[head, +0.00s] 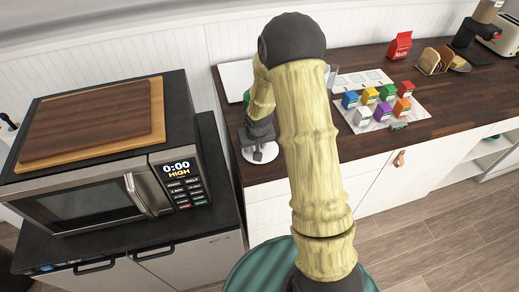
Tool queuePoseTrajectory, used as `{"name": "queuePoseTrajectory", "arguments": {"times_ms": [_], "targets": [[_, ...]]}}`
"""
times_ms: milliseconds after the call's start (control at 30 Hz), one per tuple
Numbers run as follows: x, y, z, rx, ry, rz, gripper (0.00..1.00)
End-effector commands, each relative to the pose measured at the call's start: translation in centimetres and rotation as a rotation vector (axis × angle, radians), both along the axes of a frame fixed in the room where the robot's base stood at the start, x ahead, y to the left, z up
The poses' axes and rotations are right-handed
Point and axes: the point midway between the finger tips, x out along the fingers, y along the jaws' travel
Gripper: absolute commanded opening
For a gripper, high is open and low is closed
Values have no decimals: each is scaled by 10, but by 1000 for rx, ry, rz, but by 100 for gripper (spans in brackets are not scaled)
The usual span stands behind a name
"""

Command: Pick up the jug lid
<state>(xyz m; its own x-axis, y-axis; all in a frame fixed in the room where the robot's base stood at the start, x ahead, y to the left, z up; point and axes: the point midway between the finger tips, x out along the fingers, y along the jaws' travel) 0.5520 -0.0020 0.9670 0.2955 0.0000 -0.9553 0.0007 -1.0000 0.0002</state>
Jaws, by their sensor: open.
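My gripper (258,155) is dark grey and points down at the left end of the dark wooden counter, left of my raised arm. It is open, though the gap between its fingers is small in the head view. A round white piece (270,151), which looks like the jug lid, lies directly under and around the fingertips. I cannot tell whether the fingers touch it. My gripper covers its middle. A clear container edge (332,76), perhaps the jug, shows just right of my arm; the rest is hidden.
A microwave (90,205) with wooden boards (88,122) on top stands left. Several coloured boxes (370,96) sit on a pale tray (413,117) on the counter (455,88). A red bag (399,46), bread slices and a toaster stand farther right. A green object is partly hidden behind my arm.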

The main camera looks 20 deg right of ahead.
Motion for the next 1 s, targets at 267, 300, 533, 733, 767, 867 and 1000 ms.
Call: {"name": "queuePoseTrajectory", "arguments": {"times_ms": [267,300,533,733,767,867,1000], "targets": [[0,0,0,0,0,0,42],[0,0,0,0,0,0,42],[0,0,0,0,0,0,0],[0,0,0,0,0,0,0],[0,0,1,0,0,0,0],[0,0,2,0,-1,-1,0],[1,-1,12,1,-3,-3,0]]}}
